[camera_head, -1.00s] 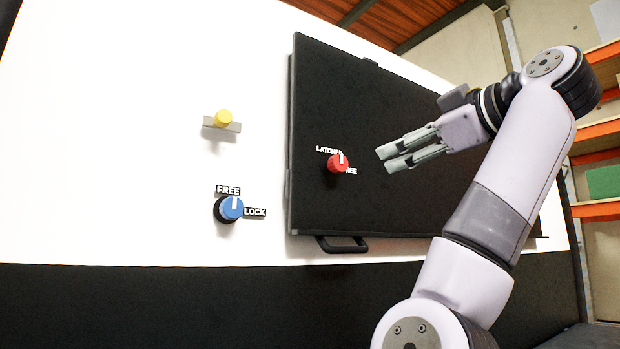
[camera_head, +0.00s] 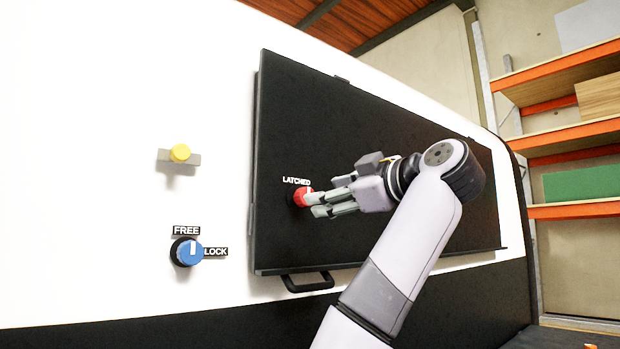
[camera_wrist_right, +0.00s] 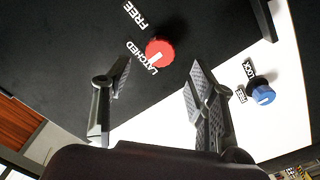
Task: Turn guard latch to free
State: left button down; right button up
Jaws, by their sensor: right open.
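The guard latch is a red knob (camera_head: 299,197) on the black guard panel (camera_head: 340,110), with a white pointer line. In the right wrist view the red knob (camera_wrist_right: 160,53) shows its pointer toward the LATCHED label (camera_wrist_right: 142,60); the FREE label (camera_wrist_right: 140,14) is beside it. In the head view the FREE label is hidden behind my right gripper (camera_head: 322,202). My right gripper is open, with its fingertips close to the knob; in the wrist view (camera_wrist_right: 160,85) the knob lies just beyond the fingers, roughly between them. I cannot tell whether they touch. My left gripper is not in view.
A black handle (camera_head: 307,283) sticks out at the panel's lower edge. Orange shelves (camera_head: 570,140) stand at the right.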

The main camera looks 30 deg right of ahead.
aim_at(302, 197)
jog(key=w+p, duration=0.3)
jog(key=w, duration=0.3)
jog(key=shift+w+a, duration=0.2)
jog(key=shift+a, duration=0.1)
jog(key=c, duration=1.1)
jog(key=shift+c, duration=0.2)
jog(key=shift+f, duration=0.1)
